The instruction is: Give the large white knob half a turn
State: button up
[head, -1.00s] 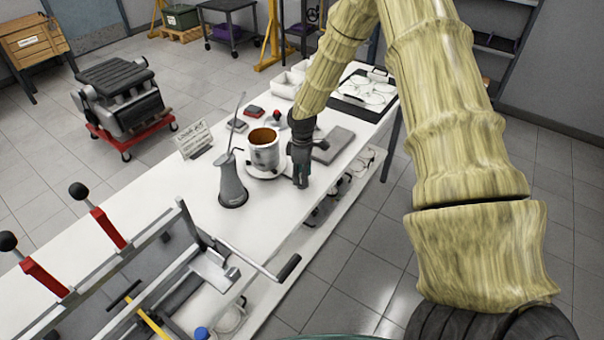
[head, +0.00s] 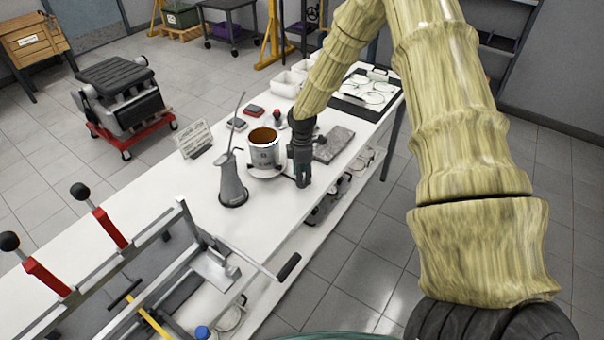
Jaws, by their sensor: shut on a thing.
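My gripper (head: 302,181) points down at the right side of a white round base (head: 252,173), low over the bench. A light grey pot (head: 265,154) with a brown inside stands on this base. The gripper is shut, and its fingers hide most of what is between them. I take this to be the large white knob, but I cannot make out the knob's own shape or its angle. A dark part shows between the base and the fingers.
A grey oil can (head: 232,185) with a thin spout stands left of the pot. A grey slab (head: 334,144) lies behind my gripper to the right. A metal frame with a black-gripped lever (head: 287,267) fills the near bench. The white bench top (head: 262,213) in between is clear.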

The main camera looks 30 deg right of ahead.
jog(key=shift+w+r, duration=0.1)
jog(key=o, duration=1)
notch_tip(320, 180, up, 12)
jog(key=shift+f, duration=0.1)
dwell(0.5)
